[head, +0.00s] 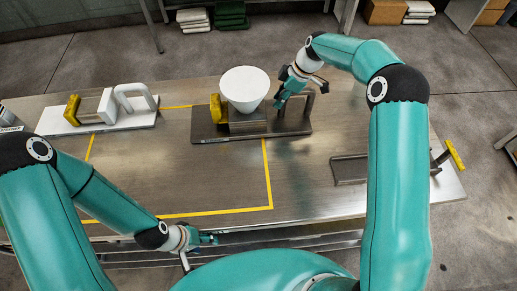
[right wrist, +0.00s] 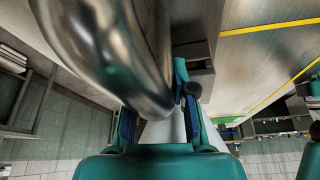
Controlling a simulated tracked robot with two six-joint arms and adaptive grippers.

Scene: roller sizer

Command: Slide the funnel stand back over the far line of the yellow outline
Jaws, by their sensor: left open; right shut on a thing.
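The funnel stand has a dark flat base (head: 215,133), a white funnel (head: 245,85) and a yellow part (head: 217,108) at its left. It stands upright at the far edge of the yellow outline (head: 268,180). The base hides the outline's far right corner and part of its far line. My right gripper (head: 297,94) is shut on the metal handle (head: 309,104) at the stand's right end. In the right wrist view, a large shiny curved metal surface (right wrist: 115,50) fills the upper left. My left gripper (head: 208,239) is open and empty near the table's front edge.
A white base (head: 60,122) with a white handle and yellow knob stands left of the stand. A dark metal tray (head: 350,170) lies at the right, near a yellow-handled part (head: 454,154). The table inside the outline is clear.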

